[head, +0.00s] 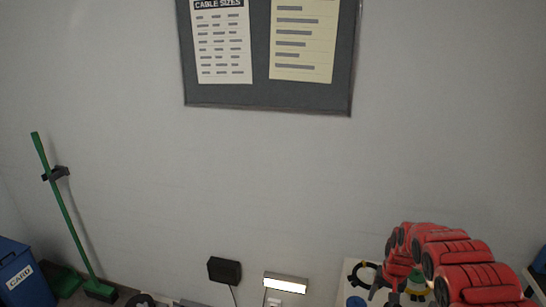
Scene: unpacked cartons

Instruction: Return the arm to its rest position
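My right arm, with red ribbed covers, rises from the bottom right corner of the head view, arches over and bends down again. At its lower end some dark parts show that look like my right gripper (380,287). They are small and partly hidden, so I cannot tell whether the fingers are open or holding anything. My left arm and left gripper are not in view.
A pale surface (350,275) under the arm bears a black ring (366,272) and a yellow-green item (417,284). A green broom (68,215) leans at left beside a blue CARD bin (22,277). A noticeboard (260,98) hangs on the wall.

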